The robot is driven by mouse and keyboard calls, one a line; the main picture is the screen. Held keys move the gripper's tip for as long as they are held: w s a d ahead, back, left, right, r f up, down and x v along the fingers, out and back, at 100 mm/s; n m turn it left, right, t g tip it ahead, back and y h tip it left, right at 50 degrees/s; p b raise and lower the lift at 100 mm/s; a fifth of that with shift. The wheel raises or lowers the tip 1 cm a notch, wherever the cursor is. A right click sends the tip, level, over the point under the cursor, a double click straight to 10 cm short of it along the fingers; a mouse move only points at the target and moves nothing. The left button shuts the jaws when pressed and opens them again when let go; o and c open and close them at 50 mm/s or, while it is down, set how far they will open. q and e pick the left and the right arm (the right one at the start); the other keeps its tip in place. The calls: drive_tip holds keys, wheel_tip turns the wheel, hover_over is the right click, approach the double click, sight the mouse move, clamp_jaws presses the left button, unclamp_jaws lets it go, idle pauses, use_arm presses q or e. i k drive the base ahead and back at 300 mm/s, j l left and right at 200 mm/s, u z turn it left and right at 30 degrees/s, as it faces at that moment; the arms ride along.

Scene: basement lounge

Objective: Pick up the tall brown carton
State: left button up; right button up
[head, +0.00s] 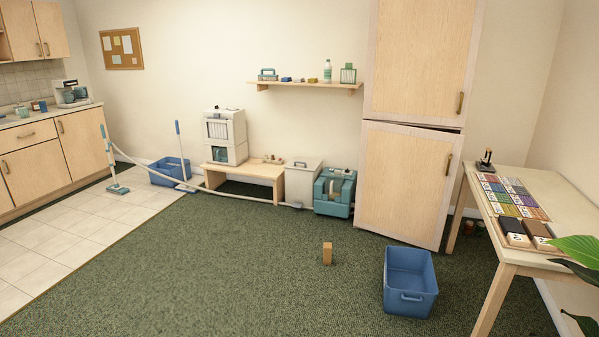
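A tall brown carton (327,254) stands upright on the green carpet, in the lower middle of the head view. It stands alone, to the left of a blue bin and apart from it. Neither of my grippers shows in the head view.
The open blue bin (410,282) sits on the carpet right of the carton. A wooden table (553,222) stands at the right, with plant leaves (577,250) near it. A low bench (245,172) and a tall cabinet (403,185) line the back. The carpet left of the carton is clear.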

sight(327, 256)
drive_tip(key=i+u, duration=0.15)
drive_tip(key=i, duration=1.6)
